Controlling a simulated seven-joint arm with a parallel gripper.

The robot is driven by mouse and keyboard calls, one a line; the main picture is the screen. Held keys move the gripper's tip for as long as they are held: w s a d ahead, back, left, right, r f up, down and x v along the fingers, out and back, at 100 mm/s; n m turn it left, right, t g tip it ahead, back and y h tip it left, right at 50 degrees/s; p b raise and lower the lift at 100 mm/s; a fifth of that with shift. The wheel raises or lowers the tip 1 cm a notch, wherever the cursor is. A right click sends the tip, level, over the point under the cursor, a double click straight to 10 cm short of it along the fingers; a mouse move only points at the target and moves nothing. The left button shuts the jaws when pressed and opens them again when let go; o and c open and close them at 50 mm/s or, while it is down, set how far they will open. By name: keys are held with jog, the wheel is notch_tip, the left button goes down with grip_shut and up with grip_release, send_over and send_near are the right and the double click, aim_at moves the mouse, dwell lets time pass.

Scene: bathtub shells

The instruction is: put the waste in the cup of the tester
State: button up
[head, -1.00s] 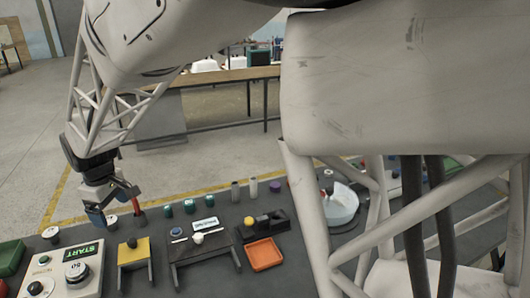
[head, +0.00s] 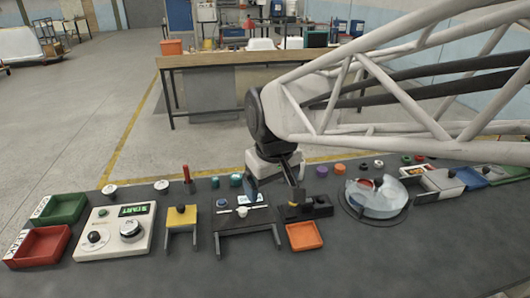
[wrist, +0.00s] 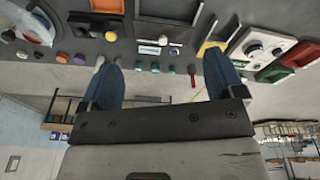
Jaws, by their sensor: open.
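My gripper (head: 273,193) is open and empty, its two blue fingers apart above the middle of the bench. It also shows in the wrist view (wrist: 163,72). A beige box (head: 118,230) with a lit START display and knobs stands at the left; I cannot tell if it is the tester. A small white round piece, possibly a cup, (head: 242,212) sits on a low black stand (head: 243,226), close to the left finger. A black block (head: 318,210) lies right of it; a yellow piece on it is partly hidden by my gripper. Which piece is the waste is unclear.
An orange tray (head: 304,236) lies in front of the black block. A yellow stand (head: 181,219) is left of the black stand. Red (head: 38,246) and green (head: 62,208) bins are far left. A round glass-like dish (head: 376,198) stands right. The bench front is clear.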

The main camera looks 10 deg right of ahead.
jog(key=s+d+f+m, duration=0.1)
jog(key=s+d+m, duration=0.1)
jog(key=s, duration=0.4)
jog(key=s+d+f+m, duration=0.1)
jog(key=s+d+m, duration=0.1)
jog(key=s+d, duration=0.3)
jog(key=shift+s+t, duration=0.3)
jog(key=shift+s, duration=0.25)
dwell(0.5)
